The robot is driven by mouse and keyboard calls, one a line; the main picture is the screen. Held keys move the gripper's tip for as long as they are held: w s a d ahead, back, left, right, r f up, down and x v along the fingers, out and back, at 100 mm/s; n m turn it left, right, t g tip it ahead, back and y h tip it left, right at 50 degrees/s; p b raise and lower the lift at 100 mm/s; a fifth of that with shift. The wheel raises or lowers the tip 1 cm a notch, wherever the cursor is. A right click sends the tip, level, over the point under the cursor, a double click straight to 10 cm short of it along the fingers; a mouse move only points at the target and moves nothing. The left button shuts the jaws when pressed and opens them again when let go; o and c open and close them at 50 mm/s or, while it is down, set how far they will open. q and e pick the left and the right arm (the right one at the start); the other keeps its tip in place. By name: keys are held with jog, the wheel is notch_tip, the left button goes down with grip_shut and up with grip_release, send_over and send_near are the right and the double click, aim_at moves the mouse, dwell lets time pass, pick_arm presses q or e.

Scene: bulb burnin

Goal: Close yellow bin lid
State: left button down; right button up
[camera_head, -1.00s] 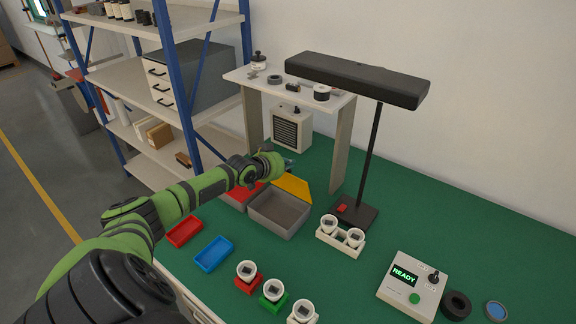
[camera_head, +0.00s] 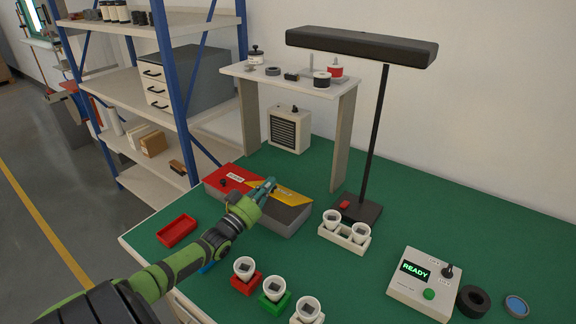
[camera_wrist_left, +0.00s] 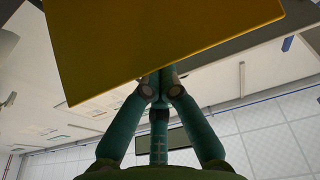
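The yellow bin lid (camera_head: 290,196) lies flat or nearly flat over its grey bin (camera_head: 285,218) in the head view; I cannot tell whether a small gap remains. The lid has a dark label on it. My left gripper (camera_head: 268,187) is over the lid's left part, its teal fingers together at or just above the surface. In the left wrist view the yellow lid (camera_wrist_left: 160,45) fills the upper middle, and the closed fingertips (camera_wrist_left: 158,78) meet at its edge, partly hidden by it. My right gripper is not in view.
A red-lidded bin (camera_head: 228,180) adjoins on the left. A red tray (camera_head: 177,231) and a mostly hidden blue tray lie nearer. A bulb holder (camera_head: 344,236), a black lamp (camera_head: 372,130) and a READY box (camera_head: 420,285) stand rightward. Bulbs in coloured holders are in front.

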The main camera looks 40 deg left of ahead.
pick_arm(q)
jog(key=shift+s+f+b, duration=0.45)
jog(key=shift+s+f, duration=0.05)
jog(key=shift+f, duration=0.25)
